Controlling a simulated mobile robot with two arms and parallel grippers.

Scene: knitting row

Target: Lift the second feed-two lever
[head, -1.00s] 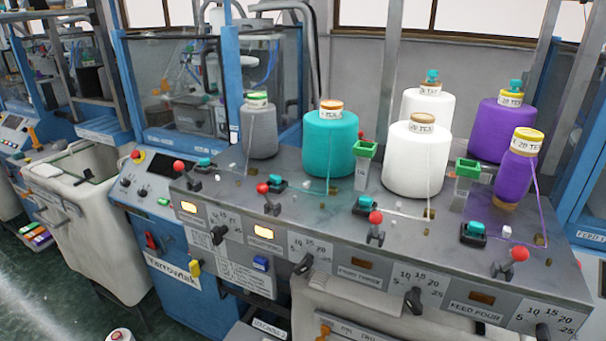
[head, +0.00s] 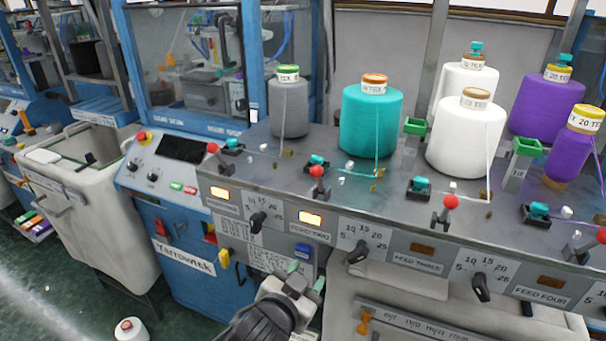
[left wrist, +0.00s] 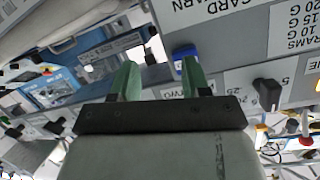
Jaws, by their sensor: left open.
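The feed-two lever (head: 319,188) has a red ball on a dark stem and stands upright on the front edge of the grey machine top, above the panel label FEED TWO. The lit amber lamp (head: 310,217) sits just below it. My left gripper (head: 303,281), with green fingertips, is open and empty in front of the panel, below the lever and apart from it. In the left wrist view its two green fingers (left wrist: 158,75) are spread, with a blue button (left wrist: 184,53) beyond the right one. My right gripper is out of view.
Similar red-balled levers stand left (head: 213,150) and right (head: 447,209). Black pointer knobs (head: 358,252) stick out of the panel. A teal yarn cone (head: 370,122) stands behind the feed-two lever. A cone (head: 131,329) stands on the floor.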

